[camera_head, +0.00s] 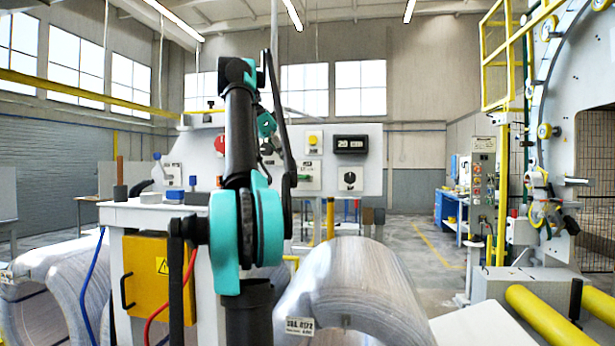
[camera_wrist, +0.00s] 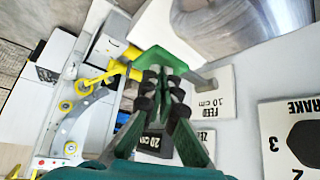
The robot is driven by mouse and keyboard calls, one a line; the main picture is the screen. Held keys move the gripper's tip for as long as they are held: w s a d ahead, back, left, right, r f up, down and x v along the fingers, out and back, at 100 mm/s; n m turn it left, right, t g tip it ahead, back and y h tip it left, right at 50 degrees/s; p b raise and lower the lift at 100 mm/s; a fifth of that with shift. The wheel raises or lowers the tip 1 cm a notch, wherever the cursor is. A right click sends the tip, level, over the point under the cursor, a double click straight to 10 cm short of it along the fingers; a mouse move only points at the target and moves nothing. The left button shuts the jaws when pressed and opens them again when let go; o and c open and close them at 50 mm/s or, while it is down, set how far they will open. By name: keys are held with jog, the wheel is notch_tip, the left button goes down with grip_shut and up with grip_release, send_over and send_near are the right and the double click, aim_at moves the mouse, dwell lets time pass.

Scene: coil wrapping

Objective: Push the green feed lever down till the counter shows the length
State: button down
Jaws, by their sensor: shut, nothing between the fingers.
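The green feed lever (camera_wrist: 165,59) shows in the wrist view just beyond my fingertips, beside a white plate marked FEED 10 cm (camera_wrist: 208,98). My gripper (camera_wrist: 166,78) is shut and empty, its dark tips close to the lever; I cannot tell whether they touch it. In the head view my gripper (camera_head: 267,147) is in front of the grey panel (camera_head: 366,185), and my arm hides part of it. The dark counter (camera_head: 351,145) on the panel reads 20. It also shows in the wrist view (camera_wrist: 153,143), reading 20 cm.
The panel carries a red button (camera_head: 220,144), a yellow button (camera_head: 313,140) and a black knob (camera_head: 349,178). A brake dial plate (camera_wrist: 292,137) shows in the wrist view. A wrapped coil (camera_head: 355,275) lies in front of the panel. Yellow rollers (camera_head: 540,317) are at the right.

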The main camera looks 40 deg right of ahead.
jog(key=shift+d+f, duration=0.15)
jog(key=shift+f, duration=0.05)
jog(key=shift+s, duration=0.1)
jog(key=shift+f, duration=2.25)
jog(key=a, duration=0.1)
jog(key=w+a+r, duration=0.1)
jog(key=a, duration=0.1)
jog(key=shift+r, duration=0.15)
send_near(288, 176)
jog(key=shift+w+d+f, duration=0.1)
jog(key=shift+w+f, duration=0.6)
jog(key=shift+f, duration=0.4)
